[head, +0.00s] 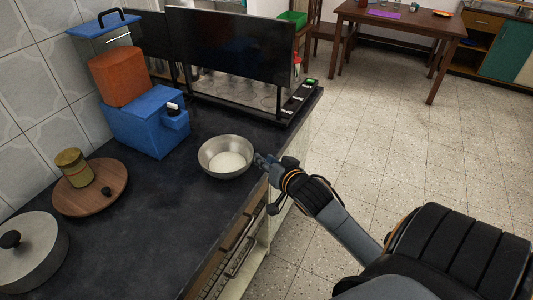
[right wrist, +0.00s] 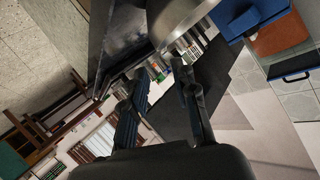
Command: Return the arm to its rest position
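My right gripper (head: 262,160) is at the counter's right edge, close beside the rim of a steel bowl (head: 208,145). The bowl stands upright on the dark counter (head: 150,205) with something white in it. In the right wrist view my right gripper's fingers (right wrist: 160,75) are apart, with nothing between them. The bowl (right wrist: 185,20) shows beyond the fingertips there. In the head view the gripper's tip and the bowl's rim almost meet; I cannot tell if they touch. My right arm reaches in from the lower right. My left gripper is not in view.
A blue dispenser (head: 147,128) with an orange container (head: 118,77), a black-panelled rack (head: 230,45), a wooden board (head: 110,195) with a jar (head: 73,167), and a lidded pot (head: 35,250) stand on the counter. The floor (head: 400,160) right of it is open.

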